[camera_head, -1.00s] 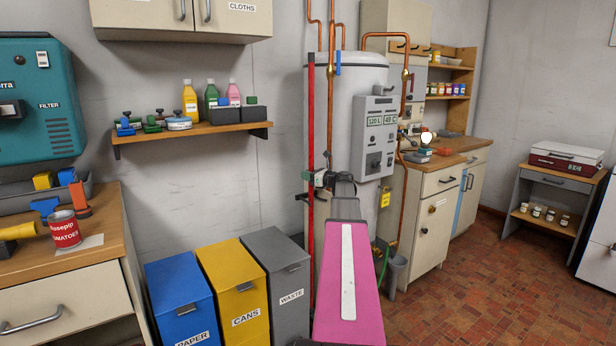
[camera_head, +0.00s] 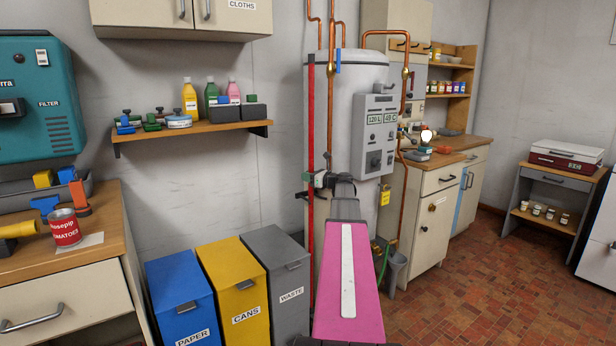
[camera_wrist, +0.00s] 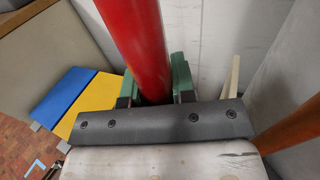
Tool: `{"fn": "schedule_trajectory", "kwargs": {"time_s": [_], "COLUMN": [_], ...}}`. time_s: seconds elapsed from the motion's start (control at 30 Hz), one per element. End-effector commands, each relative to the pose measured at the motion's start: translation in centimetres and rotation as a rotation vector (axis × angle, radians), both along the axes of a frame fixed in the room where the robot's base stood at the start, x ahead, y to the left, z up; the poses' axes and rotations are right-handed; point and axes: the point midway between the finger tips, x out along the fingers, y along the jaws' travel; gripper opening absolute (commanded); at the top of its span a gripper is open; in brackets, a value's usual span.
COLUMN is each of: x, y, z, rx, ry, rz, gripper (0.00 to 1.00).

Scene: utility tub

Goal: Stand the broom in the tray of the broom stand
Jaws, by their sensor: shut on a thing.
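The broom shows as a long red handle (camera_head: 311,110), upright in front of the wall at the left side of the white water heater. My gripper (camera_head: 314,181) is shut on the handle at about its middle height. In the wrist view the red handle (camera_wrist: 138,40) runs between the green fingers of my gripper (camera_wrist: 155,88). The broom's lower end is hidden behind my pink arm and the waste bin. I cannot make out the broom stand or its tray in either view.
The grey waste bin (camera_head: 276,262), yellow cans bin (camera_head: 232,268) and blue paper bin (camera_head: 177,280) stand left of the handle. The water heater (camera_head: 340,90) and copper pipes (camera_head: 331,110) are close on the right. Brick-coloured floor (camera_head: 450,270) is open at the right.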

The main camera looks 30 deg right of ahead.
Motion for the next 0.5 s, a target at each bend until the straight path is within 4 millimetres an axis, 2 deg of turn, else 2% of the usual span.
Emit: {"fn": "schedule_trajectory", "kwargs": {"time_s": [0.33, 0.37, 0.4, 0.43, 0.5], "x": [0.01, 0.01, 0.01, 0.0, 0.0], "y": [0.0, 0.0, 0.0, 0.0, 0.0], "z": [-0.05, -0.05, -0.06, -0.06, -0.07], "rx": [0.001, 0.001, 0.001, 0.001, 0.0], "ry": [-0.001, -0.001, -0.001, -0.001, 0.0], "rz": [0.0, 0.0, 0.0, 0.0, 0.0], "gripper": [0.0, 0.34, 0.47, 0.54, 0.54]}}
